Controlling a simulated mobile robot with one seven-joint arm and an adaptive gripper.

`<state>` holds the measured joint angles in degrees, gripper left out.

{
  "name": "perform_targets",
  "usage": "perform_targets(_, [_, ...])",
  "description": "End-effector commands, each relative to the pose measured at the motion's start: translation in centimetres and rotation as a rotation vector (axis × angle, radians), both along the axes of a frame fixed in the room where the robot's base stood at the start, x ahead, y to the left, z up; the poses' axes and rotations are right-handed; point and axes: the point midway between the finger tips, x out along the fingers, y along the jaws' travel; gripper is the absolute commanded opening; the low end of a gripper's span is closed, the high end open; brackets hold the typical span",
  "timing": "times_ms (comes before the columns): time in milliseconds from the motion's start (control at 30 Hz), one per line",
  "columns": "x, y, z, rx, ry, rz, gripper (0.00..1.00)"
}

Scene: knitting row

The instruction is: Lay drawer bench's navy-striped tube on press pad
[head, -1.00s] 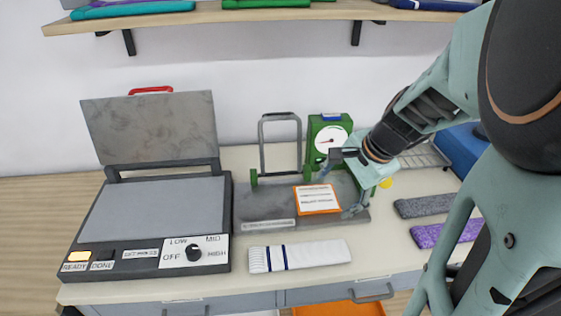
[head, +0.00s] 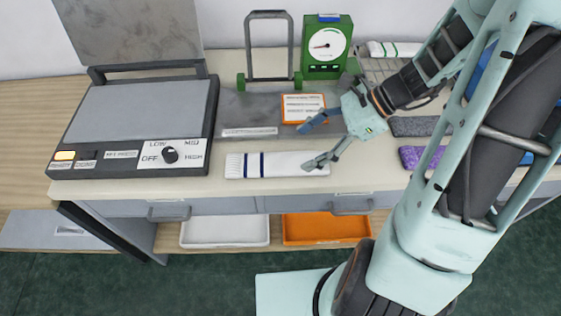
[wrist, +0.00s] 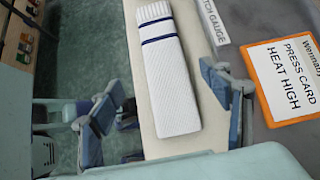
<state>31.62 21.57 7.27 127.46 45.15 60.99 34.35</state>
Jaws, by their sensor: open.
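The white tube with navy stripes (head: 277,164) lies flat on the bench top (head: 120,190), near its front edge. It also shows in the wrist view (wrist: 172,75), its striped end away from my gripper. My gripper (head: 314,144) is open and empty above the tube's plain right end. In the wrist view my gripper's fingers (wrist: 168,112) stand apart on either side of the tube's line. The press stands at the left with its lid raised. Its flat grey pad (head: 140,115) is bare.
The press dial (head: 170,155) is on the press front. An orange-framed card (head: 303,107) reads "press card heat high". A green gauge (head: 325,45) and metal frame stand behind. Grey (head: 410,126) and purple (head: 420,156) tubes lie at the right. White (head: 225,231) and orange (head: 325,228) trays sit below.

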Motion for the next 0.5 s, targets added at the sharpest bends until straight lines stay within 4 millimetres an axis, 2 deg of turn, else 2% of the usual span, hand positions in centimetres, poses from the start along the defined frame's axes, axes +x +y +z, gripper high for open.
perform_targets(100, [0.0,1.5,-1.5,0.0,0.001,0.003,0.71])
perform_targets(367, [0.2,3.0,-3.1,-0.002,-0.001,0.002,0.71])
perform_targets(500, [0.5,4.5,-4.6,-0.002,0.001,0.004,0.71])
